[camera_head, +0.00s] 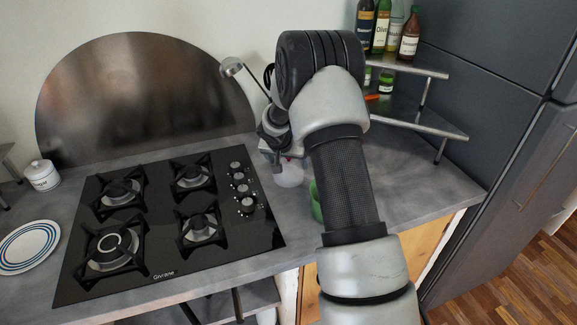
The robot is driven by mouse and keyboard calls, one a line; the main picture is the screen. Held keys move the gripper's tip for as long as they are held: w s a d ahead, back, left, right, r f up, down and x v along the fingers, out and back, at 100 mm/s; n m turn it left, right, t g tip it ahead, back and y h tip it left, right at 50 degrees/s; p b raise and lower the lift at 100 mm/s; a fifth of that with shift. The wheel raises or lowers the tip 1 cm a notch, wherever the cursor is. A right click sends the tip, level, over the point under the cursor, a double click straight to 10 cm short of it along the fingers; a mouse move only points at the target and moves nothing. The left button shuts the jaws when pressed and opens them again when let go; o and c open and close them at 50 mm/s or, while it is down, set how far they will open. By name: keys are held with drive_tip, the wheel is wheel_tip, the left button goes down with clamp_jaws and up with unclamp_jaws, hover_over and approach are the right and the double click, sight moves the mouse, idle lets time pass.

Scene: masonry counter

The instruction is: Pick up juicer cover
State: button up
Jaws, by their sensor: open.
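My gripper (281,154) is low over the counter, just right of the stove, pointing down. It is open. A pale, translucent rounded object (289,174), which may be the juicer cover, is directly below the fingers. It is small and partly covered by the gripper, and I cannot tell whether the fingers touch it. A green object (316,203) is to its right, mostly hidden behind my arm.
A black gas stove (165,262) fills the counter's left part. A striped plate (29,246) and a white lidded jar (42,175) are at the far left. A metal shelf (420,117) with bottles (382,27) stands at the back right, beside a dark fridge (480,105).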

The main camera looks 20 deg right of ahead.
drive_tip(key=shift+w+f, duration=0.1)
drive_tip(key=shift+f, duration=0.1)
drive_tip(key=c, duration=1.1)
